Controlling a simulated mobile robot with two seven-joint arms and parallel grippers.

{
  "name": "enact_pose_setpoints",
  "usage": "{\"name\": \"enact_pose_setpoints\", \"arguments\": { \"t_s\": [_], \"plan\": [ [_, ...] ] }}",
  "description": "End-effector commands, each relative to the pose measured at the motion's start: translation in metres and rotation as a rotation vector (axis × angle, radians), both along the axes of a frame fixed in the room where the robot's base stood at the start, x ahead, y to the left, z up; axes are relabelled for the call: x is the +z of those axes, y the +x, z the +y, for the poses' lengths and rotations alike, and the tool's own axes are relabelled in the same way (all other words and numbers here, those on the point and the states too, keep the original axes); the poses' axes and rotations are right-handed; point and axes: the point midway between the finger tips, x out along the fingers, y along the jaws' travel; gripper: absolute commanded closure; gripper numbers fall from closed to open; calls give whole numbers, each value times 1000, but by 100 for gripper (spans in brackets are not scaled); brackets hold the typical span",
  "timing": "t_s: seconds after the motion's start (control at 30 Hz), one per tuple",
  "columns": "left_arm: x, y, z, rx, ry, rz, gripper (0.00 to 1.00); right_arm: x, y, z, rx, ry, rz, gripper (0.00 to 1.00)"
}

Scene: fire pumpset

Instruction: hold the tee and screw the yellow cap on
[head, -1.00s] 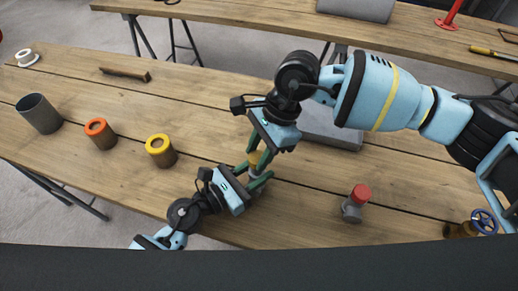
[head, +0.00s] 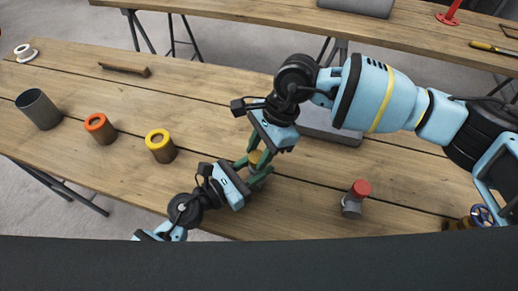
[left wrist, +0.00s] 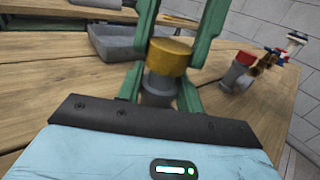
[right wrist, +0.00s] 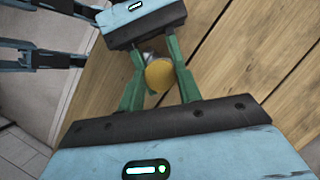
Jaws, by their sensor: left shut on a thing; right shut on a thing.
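The grey tee (left wrist: 160,84) stands upright between the fingers of my left gripper (left wrist: 160,98), which is shut on it. The yellow cap (left wrist: 170,57) sits on top of the tee, and it also shows in the right wrist view (right wrist: 160,75). My right gripper (right wrist: 160,92) is shut on the cap from above, with one green finger on each side. In the head view the two grippers meet above the table, and the yellow cap (head: 257,160) is partly covered by the fingers. Whether the threads are engaged is hidden.
A yellow-rimmed pot (head: 161,147), an orange-rimmed pot (head: 100,129) and a grey cup (head: 38,110) stand left on the table (head: 190,95). A red-capped grey fitting (head: 354,200) stands right. A grey tray (head: 325,122) lies behind my right gripper.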

Motion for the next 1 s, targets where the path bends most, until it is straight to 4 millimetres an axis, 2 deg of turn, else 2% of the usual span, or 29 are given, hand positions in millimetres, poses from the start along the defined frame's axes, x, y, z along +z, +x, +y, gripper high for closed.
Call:
{"name": "enact_pose_setpoints", "arguments": {
  "t_s": [0.77, 0.87, 1.0],
  "plan": [
    [0, 0, 0, 0, 1, 1, 100, -11, 0, 0, -4, 0, 0, 88],
    [0, 0, 0, 0, 1, 1, 100, -12, -1, 0, -52, -3, 0, 88],
    [0, 0, 0, 0, 1, 0, 100, -12, -2, -1, -210, -5, -2, 88]
  ]
}}
